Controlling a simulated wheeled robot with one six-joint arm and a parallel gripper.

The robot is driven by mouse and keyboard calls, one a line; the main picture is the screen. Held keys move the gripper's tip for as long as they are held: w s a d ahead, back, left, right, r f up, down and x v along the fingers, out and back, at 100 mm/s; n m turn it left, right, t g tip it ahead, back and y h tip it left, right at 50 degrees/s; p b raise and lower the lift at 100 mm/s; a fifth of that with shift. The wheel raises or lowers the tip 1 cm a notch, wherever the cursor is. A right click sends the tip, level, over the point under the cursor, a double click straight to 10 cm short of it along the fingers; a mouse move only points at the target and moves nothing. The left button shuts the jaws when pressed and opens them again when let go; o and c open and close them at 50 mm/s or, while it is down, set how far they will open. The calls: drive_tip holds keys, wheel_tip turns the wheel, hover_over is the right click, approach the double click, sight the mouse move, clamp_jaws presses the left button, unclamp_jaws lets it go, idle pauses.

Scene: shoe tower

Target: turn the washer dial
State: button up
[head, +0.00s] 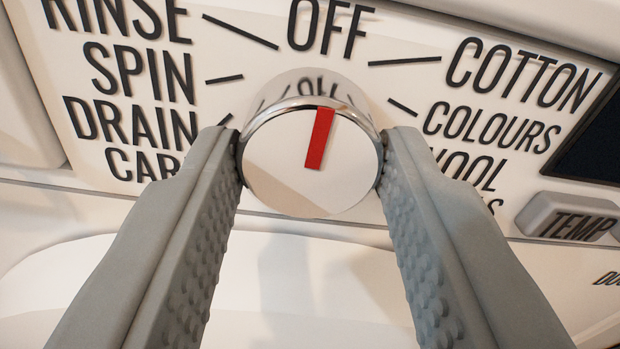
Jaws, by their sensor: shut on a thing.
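The washer dial (275,165) is a round, shiny chrome knob with a pale face and a red marker (319,138). The marker runs from near the middle of the face up to its upper rim, leaning slightly right, toward the word OFF (328,27). My gripper (311,165) has its two grey, bumpy fingers on the left and right sides of the dial. It is shut on the dial. The fingers cover parts of the lower labels on both sides.
The white panel has labels around the dial: RINSE, SPIN (143,77), DRAIN on the left, COTTON (520,78) and COLOURS on the right. A grey TEMP button (570,219) is at the right, below a dark display edge (590,135).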

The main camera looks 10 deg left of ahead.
drive_tip(key=m, duration=1.8)
drive_tip(key=shift+m, duration=2.6)
drive_tip(key=o, duration=1)
